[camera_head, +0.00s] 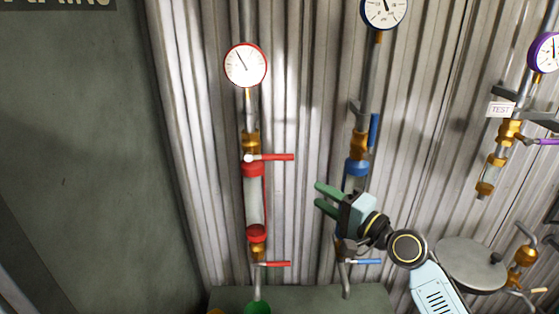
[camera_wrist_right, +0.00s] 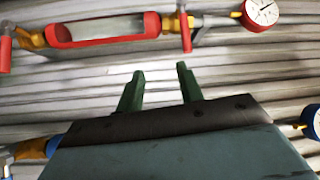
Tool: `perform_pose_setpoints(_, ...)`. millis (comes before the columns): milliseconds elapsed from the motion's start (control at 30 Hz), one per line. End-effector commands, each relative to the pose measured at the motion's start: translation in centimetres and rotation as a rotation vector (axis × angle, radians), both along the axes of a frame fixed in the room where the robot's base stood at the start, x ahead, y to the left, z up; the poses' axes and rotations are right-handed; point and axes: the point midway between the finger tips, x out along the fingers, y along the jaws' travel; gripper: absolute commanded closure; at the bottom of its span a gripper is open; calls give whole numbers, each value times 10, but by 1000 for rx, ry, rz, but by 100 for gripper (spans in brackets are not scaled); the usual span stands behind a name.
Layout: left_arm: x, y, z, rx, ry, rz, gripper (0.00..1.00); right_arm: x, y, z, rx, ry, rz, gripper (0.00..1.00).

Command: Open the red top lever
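The red top lever (camera_head: 272,157) sticks out to the right from the brass valve above the red-framed sight glass (camera_head: 255,205) in the head view. In the right wrist view the lever (camera_wrist_right: 185,30) is at the top, just beyond the fingertips. My right gripper (camera_head: 319,196) is to the lower right of the lever, with its green fingers apart and nothing between them. The gripper also shows in the right wrist view (camera_wrist_right: 160,72), apart from the lever. My left gripper is in neither view.
A red bottom lever (camera_head: 277,264) sits below the sight glass, under a red-rimmed gauge (camera_head: 245,65). A blue-marked pipe with an upper blue lever (camera_head: 373,131) and a lower blue lever (camera_head: 368,262) stands close behind my right gripper. Corrugated wall lies behind.

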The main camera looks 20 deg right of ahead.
Motion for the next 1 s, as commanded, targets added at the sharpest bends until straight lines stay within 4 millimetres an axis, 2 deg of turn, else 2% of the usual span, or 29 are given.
perform_pose_setpoints(33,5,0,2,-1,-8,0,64,-4,3,20,23,-28,22,63)
perform_pose_setpoints(67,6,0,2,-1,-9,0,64,-5,4,28,34,-39,30,63)
perform_pose_setpoints(200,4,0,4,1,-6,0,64,-3,10,43,60,-56,49,63)
perform_pose_setpoints(367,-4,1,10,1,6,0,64,19,23,48,61,-56,49,63)
perform_pose_setpoints(700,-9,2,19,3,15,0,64,80,58,56,59,-55,49,63)
perform_pose_setpoints(833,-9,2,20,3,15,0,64,95,66,58,57,-55,48,63)
perform_pose_setpoints(1000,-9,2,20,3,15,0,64,105,72,58,56,-54,47,63)
